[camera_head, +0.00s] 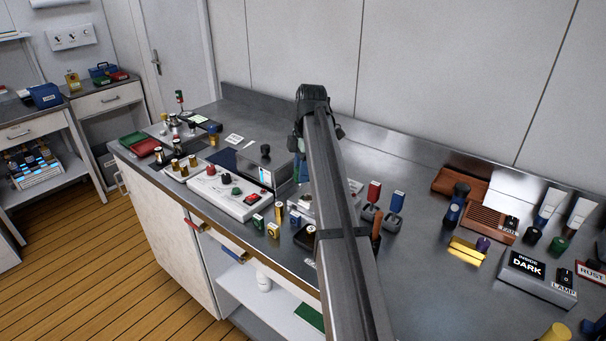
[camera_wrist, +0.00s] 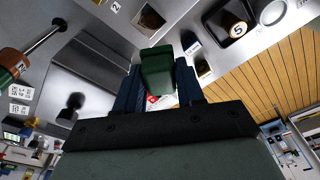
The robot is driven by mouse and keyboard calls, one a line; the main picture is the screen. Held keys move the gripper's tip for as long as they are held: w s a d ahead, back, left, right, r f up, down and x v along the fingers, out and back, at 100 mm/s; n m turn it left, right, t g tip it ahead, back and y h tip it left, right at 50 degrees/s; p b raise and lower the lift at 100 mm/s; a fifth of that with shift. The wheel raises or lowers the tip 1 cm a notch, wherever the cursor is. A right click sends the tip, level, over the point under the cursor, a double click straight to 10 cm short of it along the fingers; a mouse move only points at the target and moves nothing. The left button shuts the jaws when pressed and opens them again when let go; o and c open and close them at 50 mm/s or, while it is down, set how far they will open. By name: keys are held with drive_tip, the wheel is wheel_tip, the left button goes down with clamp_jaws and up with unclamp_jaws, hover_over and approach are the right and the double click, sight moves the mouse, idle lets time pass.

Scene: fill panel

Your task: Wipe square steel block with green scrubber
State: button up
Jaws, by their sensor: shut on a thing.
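My gripper (camera_wrist: 157,78) is shut on a green block-shaped thing, seemingly the green scrubber (camera_wrist: 157,62), between its dark blue fingers. In the head view my arm covers most of the gripper and what it holds. A shiny steel box shape (camera_wrist: 95,62) lies left of the gripper in the wrist view, with a black knob close by. A small square with a brown, mirror-like face (camera_wrist: 150,17) is beyond the scrubber, beside a label. I cannot tell which of these is the square steel block. I see no clear contact between the scrubber and either.
A white control panel (camera_head: 226,194) with knobs and several small bottles stand left of my arm. The bench (camera_head: 425,190) has bare steel right of my arm.

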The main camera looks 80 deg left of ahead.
drive_tip(key=n, duration=0.4)
drive_tip(key=shift+d, duration=0.15)
drive_tip(key=n, duration=0.3)
drive_tip(key=shift+d+h, duration=0.1)
drive_tip(key=shift+h, duration=0.3)
